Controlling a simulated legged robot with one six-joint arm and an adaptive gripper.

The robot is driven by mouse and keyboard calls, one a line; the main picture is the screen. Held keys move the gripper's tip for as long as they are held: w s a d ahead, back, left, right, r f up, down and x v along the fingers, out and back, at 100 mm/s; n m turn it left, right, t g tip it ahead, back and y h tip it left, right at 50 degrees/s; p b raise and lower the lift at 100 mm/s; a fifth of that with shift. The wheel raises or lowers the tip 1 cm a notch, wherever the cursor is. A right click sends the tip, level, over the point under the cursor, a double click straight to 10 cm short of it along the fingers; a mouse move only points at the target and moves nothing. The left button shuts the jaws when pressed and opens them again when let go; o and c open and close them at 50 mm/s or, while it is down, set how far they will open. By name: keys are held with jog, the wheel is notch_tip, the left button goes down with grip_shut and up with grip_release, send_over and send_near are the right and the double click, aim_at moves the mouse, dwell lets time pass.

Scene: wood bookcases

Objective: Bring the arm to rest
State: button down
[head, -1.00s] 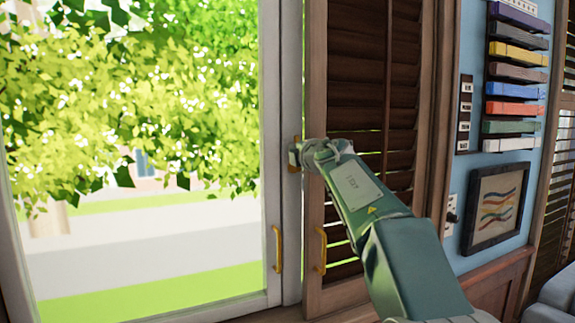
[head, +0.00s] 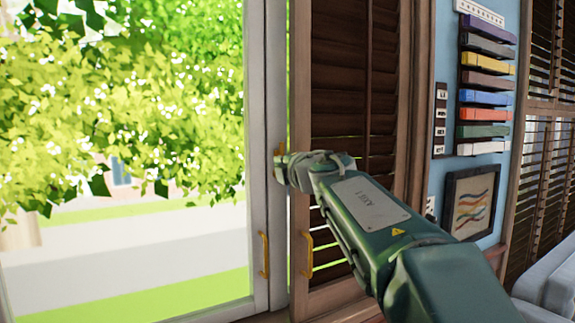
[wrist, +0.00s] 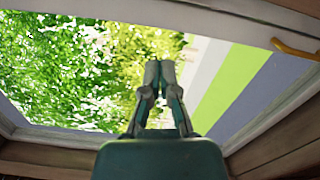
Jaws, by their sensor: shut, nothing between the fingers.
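My gripper (wrist: 160,72) shows in the wrist view with its two fingers together, shut and empty. It points toward the window pane (wrist: 85,75), with leaves and a strip of lawn outside. In the head view my green arm (head: 365,210) reaches from the lower right up toward the window frame. The arm's far end overlaps the gap between the window (head: 120,270) and the dark louvered shutter (head: 340,110). The fingers are hidden there behind the wrist. I cannot tell whether the gripper touches anything.
A yellow handle (head: 263,255) is on the window frame and another (head: 308,254) on the shutter. Coloured slats (head: 487,81) and a framed picture (head: 470,202) hang on the blue wall. A grey sofa (head: 550,285) stands at lower right.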

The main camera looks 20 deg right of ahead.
jog(key=s+d+f+m+g+h, duration=0.3)
jog(key=s+f+m+g+h, duration=0.4)
jog(key=s+f+m, duration=1.1)
jog(key=s+a+f+m+g+y, duration=0.2)
jog(key=s+a+f, duration=0.2)
jog(key=s+f, duration=0.4)
jog(key=s+a+f+m+g+y, duration=0.2)
jog(key=s+a+f+g, duration=0.1)
jog(key=s+f, duration=0.5)
jog(key=shift+s+a+f, duration=0.35)
jog(key=shift+s+a, duration=0.05)
jog(key=shift+a, duration=0.1)
